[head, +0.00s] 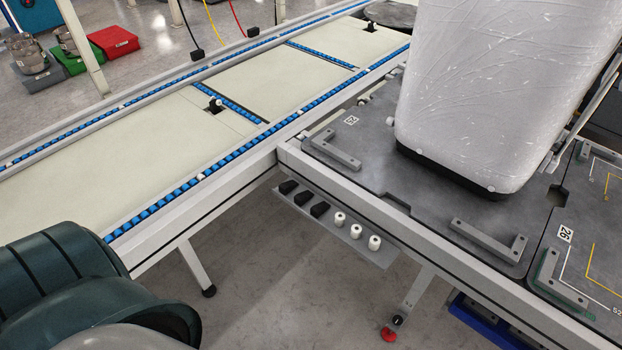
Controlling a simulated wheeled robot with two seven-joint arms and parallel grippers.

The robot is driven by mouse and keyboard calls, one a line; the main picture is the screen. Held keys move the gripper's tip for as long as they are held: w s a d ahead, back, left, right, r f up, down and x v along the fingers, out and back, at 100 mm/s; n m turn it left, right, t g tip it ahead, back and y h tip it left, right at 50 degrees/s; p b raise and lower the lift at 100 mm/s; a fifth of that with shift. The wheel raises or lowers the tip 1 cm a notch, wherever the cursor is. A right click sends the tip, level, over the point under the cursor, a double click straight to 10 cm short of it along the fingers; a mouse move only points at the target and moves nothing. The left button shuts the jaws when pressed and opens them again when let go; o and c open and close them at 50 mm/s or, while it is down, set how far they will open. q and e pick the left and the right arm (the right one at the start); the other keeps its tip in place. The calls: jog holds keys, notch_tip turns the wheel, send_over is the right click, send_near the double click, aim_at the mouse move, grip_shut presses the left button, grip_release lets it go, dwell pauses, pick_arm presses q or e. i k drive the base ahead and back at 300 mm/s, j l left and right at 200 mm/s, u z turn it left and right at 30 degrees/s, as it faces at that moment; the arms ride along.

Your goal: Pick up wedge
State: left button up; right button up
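No thing is clearly marked as the wedge. Several small black blocks, one of them here (320,209), sit in a row on a narrow grey ledge (328,229) on the side of the grey-topped table; they may be wedges, but their shape is too small to tell. White cylindrical pieces, one of them here (374,243), stand beside them on the same ledge. Neither of my grippers is in view. A dark green rounded part, probably one of my arm links, shows at the lower left, well apart from the ledge.
A large grey plastic-wrapped object (490,90) stands on the grey table (400,194), among L-shaped brackets (492,243). A conveyor (130,165) with blue rollers runs along the left.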

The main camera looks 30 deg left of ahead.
aim_at(317, 210)
jog(key=u, duration=0.95)
jog(key=z, duration=1.7)
jog(key=k+j, duration=0.7)
jog(key=j, duration=0.25)
